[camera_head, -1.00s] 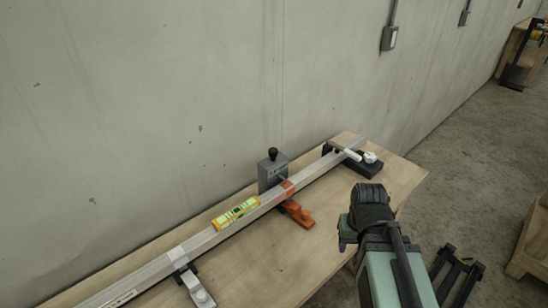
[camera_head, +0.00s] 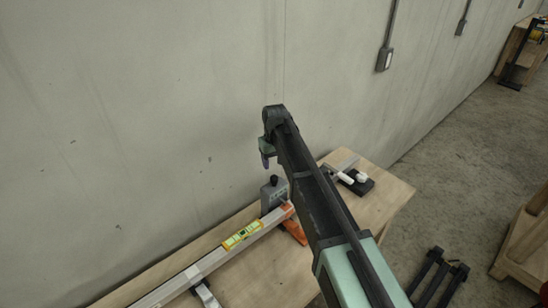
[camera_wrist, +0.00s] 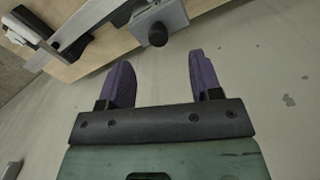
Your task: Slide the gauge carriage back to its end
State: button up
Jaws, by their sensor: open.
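The gauge carriage is a grey block (camera_head: 273,193) with a black ball knob (camera_head: 274,180), standing by the aluminium rail (camera_head: 213,259) on the wooden bench. My gripper (camera_head: 266,160) is above the knob in the head view, jaws pointing down. In the wrist view my gripper (camera_wrist: 157,75) is open and empty, with two purple fingers apart. The knob (camera_wrist: 158,35) shows beyond and between the fingertips, not touched, with the grey carriage (camera_wrist: 160,14) behind it. My arm hides part of the rail in the head view.
An orange clamp (camera_head: 294,229) is close to the carriage, and a black block with a white handle (camera_head: 355,181) is at the far end. The concrete wall (camera_head: 150,120) stands close behind the bench.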

aim_at(274, 177)
jog(key=w, duration=0.2)
jog(key=w+a, duration=0.1)
jog(key=shift+f+b, duration=0.3)
jog(key=shift+b, duration=0.1)
jog(key=shift+s+d+f+n, duration=0.1)
jog(key=shift+s+d+n, duration=0.2)
jog(key=shift+n, duration=0.1)
notch_tip(274, 177, down, 11)
jog(key=b, duration=1.1)
jog(key=shift+r, duration=0.25)
jog(key=shift+c, duration=0.3)
grip_shut()
